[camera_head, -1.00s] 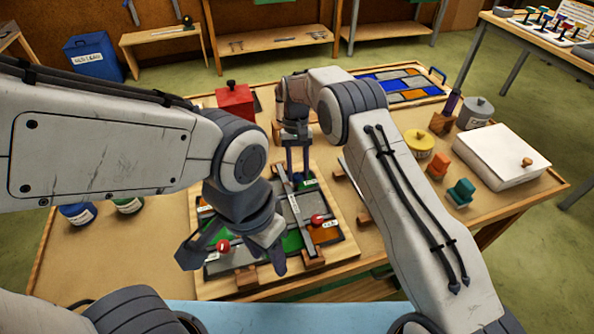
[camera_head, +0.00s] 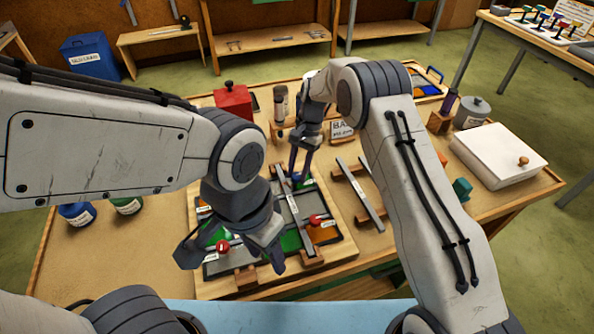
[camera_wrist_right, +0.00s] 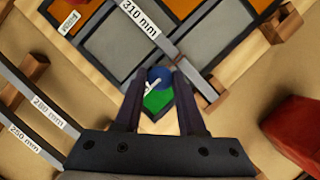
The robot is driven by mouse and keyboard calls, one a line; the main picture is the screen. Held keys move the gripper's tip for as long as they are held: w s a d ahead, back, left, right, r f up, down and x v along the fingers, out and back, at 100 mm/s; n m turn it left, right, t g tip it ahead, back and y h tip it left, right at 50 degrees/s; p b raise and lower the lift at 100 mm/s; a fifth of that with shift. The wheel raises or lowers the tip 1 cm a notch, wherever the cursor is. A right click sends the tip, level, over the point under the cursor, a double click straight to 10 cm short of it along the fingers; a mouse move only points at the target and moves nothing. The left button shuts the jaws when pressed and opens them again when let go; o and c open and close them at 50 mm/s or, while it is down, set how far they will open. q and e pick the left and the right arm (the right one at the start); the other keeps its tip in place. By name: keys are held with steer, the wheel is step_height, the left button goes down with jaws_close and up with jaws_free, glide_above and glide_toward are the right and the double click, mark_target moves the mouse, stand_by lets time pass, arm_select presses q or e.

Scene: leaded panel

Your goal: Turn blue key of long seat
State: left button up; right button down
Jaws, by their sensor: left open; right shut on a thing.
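The leaded panel (camera_head: 250,263) lies on a wooden board with grey, green and orange panes. A blue key (camera_wrist_right: 159,78) with a round knob and a small white mark sits at one end of the long bar labelled 310 mm (camera_wrist_right: 148,22). My right gripper (camera_head: 296,174), also in the right wrist view (camera_wrist_right: 159,84), is shut on the blue key, one finger each side of the knob. My left gripper (camera_head: 232,262) is open over the panel's near left part, close to a red key (camera_head: 222,246). Another red key (camera_head: 315,220) stands at the right.
Loose lead bars (camera_head: 360,194) lie on wooden rests right of the panel. A red box (camera_head: 233,101) stands at the back left. A white lidded box (camera_head: 498,155) stands at the right. Blue and green jars (camera_head: 77,214) stand at the left edge.

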stand_by(0.4)
steer(key=c, duration=0.5)
jaws_free()
steer(key=shift+r, duration=0.1)
steer(key=b+v, duration=0.2)
steer(key=v, duration=0.8)
steer(key=shift+r, duration=0.15)
